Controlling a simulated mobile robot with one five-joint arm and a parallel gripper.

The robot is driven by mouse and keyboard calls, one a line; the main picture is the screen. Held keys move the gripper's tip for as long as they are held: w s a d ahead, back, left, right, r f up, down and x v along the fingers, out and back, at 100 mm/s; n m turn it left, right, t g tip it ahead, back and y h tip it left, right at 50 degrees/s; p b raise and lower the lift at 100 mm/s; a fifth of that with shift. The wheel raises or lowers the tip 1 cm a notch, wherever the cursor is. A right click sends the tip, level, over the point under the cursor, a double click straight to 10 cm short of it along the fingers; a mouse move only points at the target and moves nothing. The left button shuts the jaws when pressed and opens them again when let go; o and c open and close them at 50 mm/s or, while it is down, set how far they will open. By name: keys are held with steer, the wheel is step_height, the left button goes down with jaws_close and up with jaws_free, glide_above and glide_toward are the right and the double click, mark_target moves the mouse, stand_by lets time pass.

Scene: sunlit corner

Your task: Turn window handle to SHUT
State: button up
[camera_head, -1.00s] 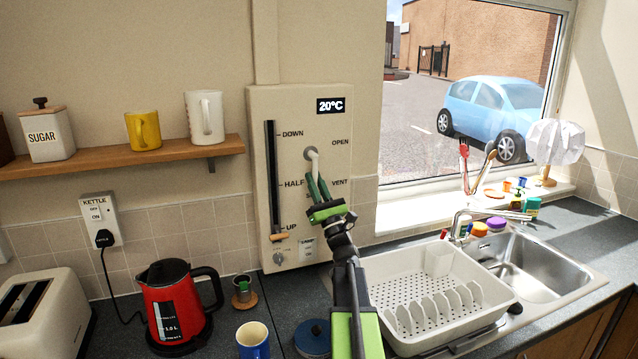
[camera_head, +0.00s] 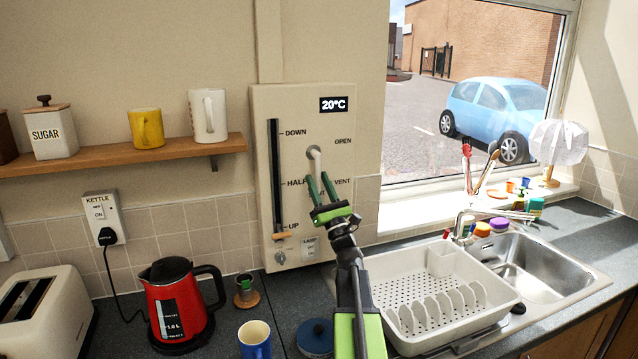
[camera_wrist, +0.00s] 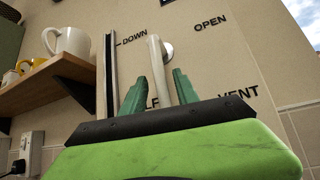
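The window handle (camera_head: 316,160) is a short white lever on a round pivot on the beige wall panel (camera_head: 359,115). It points down, slightly right, away from the OPEN label (camera_head: 342,141) and the VENT label (camera_head: 343,181). A lower label behind my fingers is mostly hidden. My gripper (camera_head: 319,177) is in front of the panel, just below the pivot, with its green fingers apart. In the wrist view the handle (camera_wrist: 157,70) stands between the fingertips of my gripper (camera_wrist: 159,82), with gaps visible; its lower end is partly hidden. I cannot tell whether either finger touches it.
A slider (camera_head: 275,180) marked DOWN, HALF and UP is left of the handle, with a knob (camera_head: 280,257) and switch (camera_head: 310,248) below. A red kettle (camera_head: 178,305), blue mug (camera_head: 254,340) and dish rack (camera_head: 450,325) stand on the counter. The window is at right.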

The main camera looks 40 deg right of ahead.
steer(key=d+b+v, duration=0.1)
steer(key=b+v, duration=0.3)
steer(key=v, duration=0.2)
steer(key=shift+s+a+f, duration=0.25)
steer(key=shift+a, duration=0.3)
